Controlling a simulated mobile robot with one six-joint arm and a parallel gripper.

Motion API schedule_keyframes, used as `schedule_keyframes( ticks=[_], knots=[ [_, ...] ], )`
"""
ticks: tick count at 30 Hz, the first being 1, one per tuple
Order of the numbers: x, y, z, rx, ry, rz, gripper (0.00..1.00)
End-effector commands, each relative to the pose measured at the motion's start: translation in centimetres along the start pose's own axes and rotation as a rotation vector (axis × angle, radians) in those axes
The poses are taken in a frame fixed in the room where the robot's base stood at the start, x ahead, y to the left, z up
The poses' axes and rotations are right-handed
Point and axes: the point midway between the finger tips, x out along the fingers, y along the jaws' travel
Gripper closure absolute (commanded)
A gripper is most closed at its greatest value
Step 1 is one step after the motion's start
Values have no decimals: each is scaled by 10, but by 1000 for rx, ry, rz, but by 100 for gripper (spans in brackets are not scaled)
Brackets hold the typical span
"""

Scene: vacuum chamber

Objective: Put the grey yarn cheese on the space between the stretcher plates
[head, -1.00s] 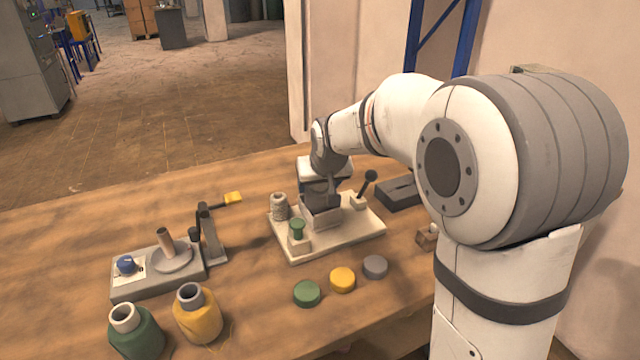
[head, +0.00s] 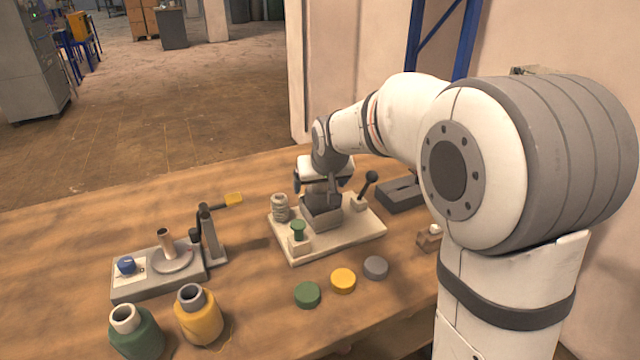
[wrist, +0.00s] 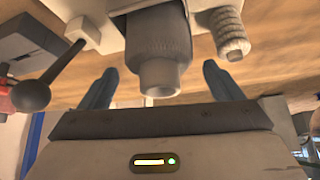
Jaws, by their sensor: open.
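The grey yarn cheese (wrist: 158,45) shows in the wrist view as a dark grey body with a paler tube end towards me. In the head view the cheese (head: 321,204) is partly hidden beneath my gripper, at the grey block (head: 323,221) on the cream stretcher base (head: 350,235). I cannot clearly make out the plates or how the cheese sits between them. My gripper (head: 323,184) is above it. In the wrist view my gripper's blue-grey fingers (wrist: 160,70) are spread, one each side of the tube end, with gaps between.
The base carries a ribbed post (head: 280,208), a green-topped post (head: 298,232) and a black-knobbed lever (head: 368,185). Green (head: 307,294), yellow (head: 343,280) and grey discs (head: 376,267) lie in front. A winder (head: 170,262), green cheese (head: 135,335) and yellow cheese (head: 197,315) stand left.

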Motion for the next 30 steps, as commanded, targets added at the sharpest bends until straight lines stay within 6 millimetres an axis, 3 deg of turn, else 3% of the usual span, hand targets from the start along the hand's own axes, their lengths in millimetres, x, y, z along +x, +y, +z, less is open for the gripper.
schedule_keyframes(
  ticks=[12,18,23,26,29,30],
  knots=[
    [-88,0,-1,1,5,0,14],
    [-110,0,0,1,1,0,14],
    [-115,2,3,3,-2,2,14],
    [-120,13,26,20,-35,13,14],
    [-129,33,80,57,-107,34,14],
    [-133,41,107,75,-144,43,14]
  ],
)
